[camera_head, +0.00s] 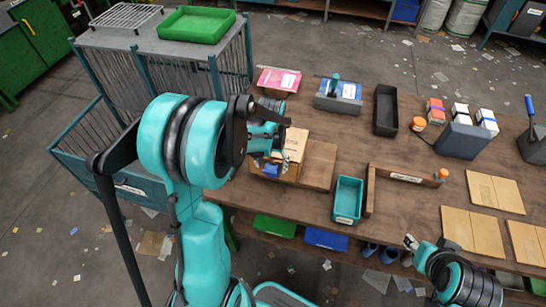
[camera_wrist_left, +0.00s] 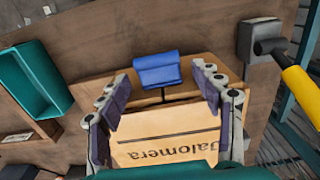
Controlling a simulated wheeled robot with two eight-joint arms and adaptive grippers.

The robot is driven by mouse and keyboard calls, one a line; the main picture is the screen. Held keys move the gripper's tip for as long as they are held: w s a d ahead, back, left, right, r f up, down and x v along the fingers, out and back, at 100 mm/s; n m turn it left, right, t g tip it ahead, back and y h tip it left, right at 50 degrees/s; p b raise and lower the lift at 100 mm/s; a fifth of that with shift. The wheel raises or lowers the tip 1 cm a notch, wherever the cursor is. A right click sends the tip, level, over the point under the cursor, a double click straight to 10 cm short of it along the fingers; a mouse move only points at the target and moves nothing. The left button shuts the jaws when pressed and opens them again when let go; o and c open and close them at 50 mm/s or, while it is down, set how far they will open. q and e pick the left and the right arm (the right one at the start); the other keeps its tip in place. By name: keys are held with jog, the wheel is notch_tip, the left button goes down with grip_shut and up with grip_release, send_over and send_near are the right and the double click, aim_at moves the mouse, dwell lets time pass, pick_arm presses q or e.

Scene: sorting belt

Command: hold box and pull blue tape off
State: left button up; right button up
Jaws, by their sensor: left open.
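A cardboard box (camera_head: 294,145) stands at the left part of the table, beside my left gripper (camera_head: 277,158). Printed lettering, "Jalomera", shows on the box in the left wrist view (camera_wrist_left: 150,132). A blue tape piece (camera_head: 271,171) is at the box; in the left wrist view the blue tape (camera_wrist_left: 157,69) sticks up beyond the lettered face, with a thin dark strip below it. My left gripper (camera_wrist_left: 162,80) is open, its two fingers on either side of the tape, with gaps visible. My right gripper (camera_head: 411,243) is at the lower right, away from the box; its jaws are too small to judge.
A teal tray (camera_head: 335,208) and a wooden divider (camera_head: 371,192) stand right of the box. A black tray (camera_head: 376,110), a blue-grey holder (camera_head: 338,104) and a pink item (camera_head: 267,81) lie behind. Flat cardboard pieces (camera_head: 472,222) lie at right. A metal cage (camera_head: 185,58) is at left.

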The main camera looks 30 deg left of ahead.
pick_arm(q)
notch_tip(320, 180, down, 6)
jog(key=shift+f+b, duration=0.1)
jog(key=shift+b, duration=0.65)
jog(key=shift+c, duration=0.4)
